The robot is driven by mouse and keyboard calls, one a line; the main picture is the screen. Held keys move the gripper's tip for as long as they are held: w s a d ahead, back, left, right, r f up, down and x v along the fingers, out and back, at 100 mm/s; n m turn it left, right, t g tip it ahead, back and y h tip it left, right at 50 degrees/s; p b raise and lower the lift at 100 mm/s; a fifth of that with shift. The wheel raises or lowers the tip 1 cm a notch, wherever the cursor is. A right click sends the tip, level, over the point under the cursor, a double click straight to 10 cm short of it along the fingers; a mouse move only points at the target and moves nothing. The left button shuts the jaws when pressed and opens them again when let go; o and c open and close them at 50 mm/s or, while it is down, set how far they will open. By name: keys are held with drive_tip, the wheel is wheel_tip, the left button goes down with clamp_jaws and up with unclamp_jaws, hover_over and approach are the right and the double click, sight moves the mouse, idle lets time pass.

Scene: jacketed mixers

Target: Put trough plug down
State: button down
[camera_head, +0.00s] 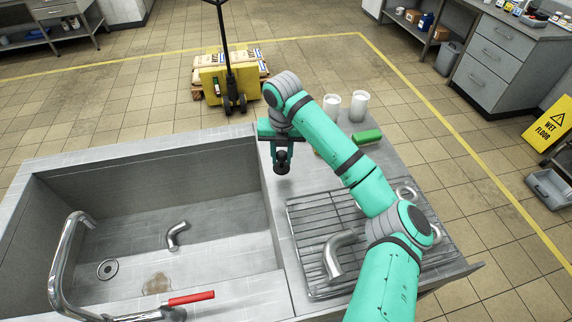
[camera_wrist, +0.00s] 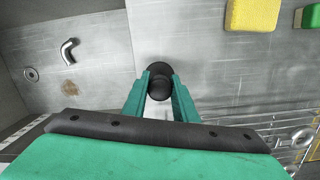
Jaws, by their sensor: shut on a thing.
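My gripper (camera_head: 283,157) is over the strip of steel counter (camera_head: 283,196) between the sink basin and the drying rack. It is shut on the trough plug (camera_head: 282,167), a dark rounded piece that shows below the fingers. In the wrist view the black plug (camera_wrist: 159,72) sits between the two green fingertips, its wider disc towards the counter. I cannot tell whether the plug touches the counter. The trough (camera_head: 150,215) lies to the left, with a round drain (camera_head: 107,269) in its floor.
A bent metal pipe (camera_head: 177,235) and a brownish puddle (camera_head: 158,283) are in the trough. A wire rack (camera_head: 310,215) holding metal pipe pieces is right of my gripper. A green sponge block (camera_head: 367,137) and two white cups (camera_head: 332,107) stand behind. A faucet with a red lever (camera_head: 191,298) is in front.

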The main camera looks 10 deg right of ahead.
sight(286, 155)
drive_tip(key=shift+d+f, duration=0.3)
drive_tip(key=shift+f, duration=0.05)
drive_tip(key=shift+d+f, duration=0.15)
drive_tip(key=shift+f, duration=0.8)
drive_tip(key=shift+d+f, duration=0.15)
drive_tip(key=shift+f, duration=0.8)
drive_tip(key=c, duration=1.4)
unclamp_jaws()
drive_tip(key=shift+c, duration=0.2)
drive_tip(key=r, duration=0.8)
drive_tip(key=s+r, duration=0.1)
drive_tip(key=r, duration=0.3)
drive_tip(key=shift+s, duration=0.1)
drive_tip(key=shift+f, duration=0.1)
